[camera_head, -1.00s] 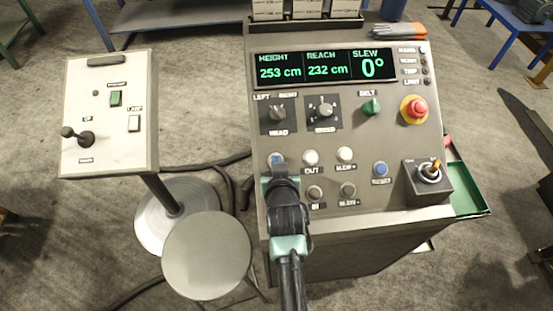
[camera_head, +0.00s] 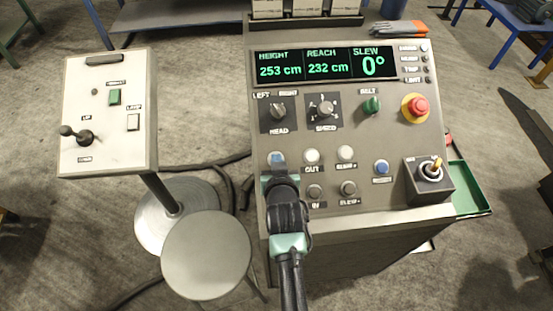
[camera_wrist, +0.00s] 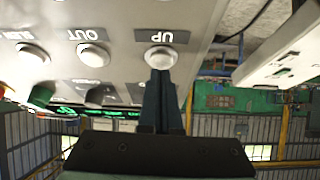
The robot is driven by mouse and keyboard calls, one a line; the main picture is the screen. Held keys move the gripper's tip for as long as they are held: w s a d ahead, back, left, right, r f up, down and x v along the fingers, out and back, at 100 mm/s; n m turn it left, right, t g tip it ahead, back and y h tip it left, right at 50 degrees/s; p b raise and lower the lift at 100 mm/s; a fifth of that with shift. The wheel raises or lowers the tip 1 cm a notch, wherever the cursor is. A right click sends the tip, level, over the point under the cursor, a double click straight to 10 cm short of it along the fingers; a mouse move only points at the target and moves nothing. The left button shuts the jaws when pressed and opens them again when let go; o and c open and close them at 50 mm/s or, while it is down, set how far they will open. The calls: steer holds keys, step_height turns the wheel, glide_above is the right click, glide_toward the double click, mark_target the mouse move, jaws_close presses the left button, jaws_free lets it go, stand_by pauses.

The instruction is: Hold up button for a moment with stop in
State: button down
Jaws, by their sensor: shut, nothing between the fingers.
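The UP button (camera_wrist: 162,58) is a round pale button with its label beside it in the wrist view. In the head view it shows with a bluish tint (camera_head: 276,157) at the left of the button rows. My gripper (camera_wrist: 160,75) is shut and empty, its fingertips at the lower edge of the button in the wrist view. I cannot tell whether they touch it. In the head view my gripper (camera_head: 277,172) covers the panel just below the button. The red stop (camera_head: 416,107) sits on a yellow ring at the panel's right; whether it is pressed in is unclear.
The display (camera_head: 320,67) reads height 253 cm, reach 232 cm, slew 0°. The OUT button (camera_head: 312,156) is close on the right. A white control box (camera_head: 110,115) and round stool (camera_head: 206,255) are at left.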

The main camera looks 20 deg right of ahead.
steer(key=shift+w+d+f+b, duration=0.1)
steer(key=shift+w+f+b, duration=0.2)
steer(key=shift+f+b, duration=0.2)
stand_by(0.4)
stand_by(1.3)
steer(key=shift+s+r+p, duration=0.45)
steer(key=shift+r+p, duration=0.25)
steer(key=shift+p, duration=0.25)
steer(key=shift+r, duration=0.1)
step_height(320, 180, up, 6)
steer(key=p, duration=0.5)
